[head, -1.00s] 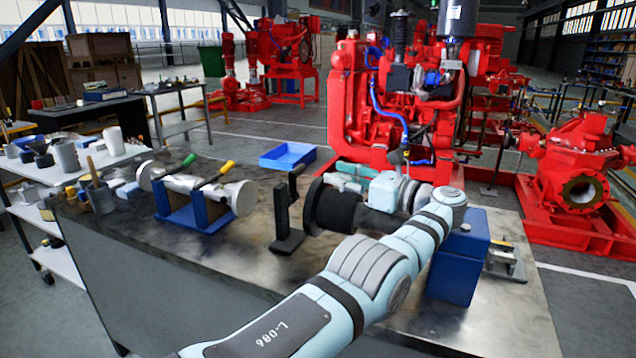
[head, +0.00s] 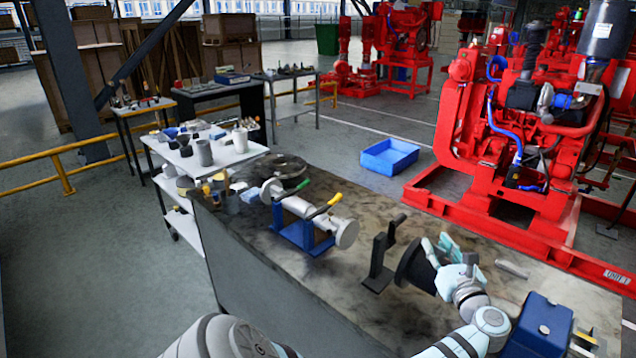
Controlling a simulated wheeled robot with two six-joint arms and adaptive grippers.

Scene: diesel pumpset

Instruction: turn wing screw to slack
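A blue cradle (head: 296,234) holds a metal cylinder (head: 343,234) with green and yellow handles nearby. A dark disc (head: 282,168) lies behind it. A blue box (head: 540,328) stands at the bench's right. Bare bench top (head: 350,205) lies behind the stand.

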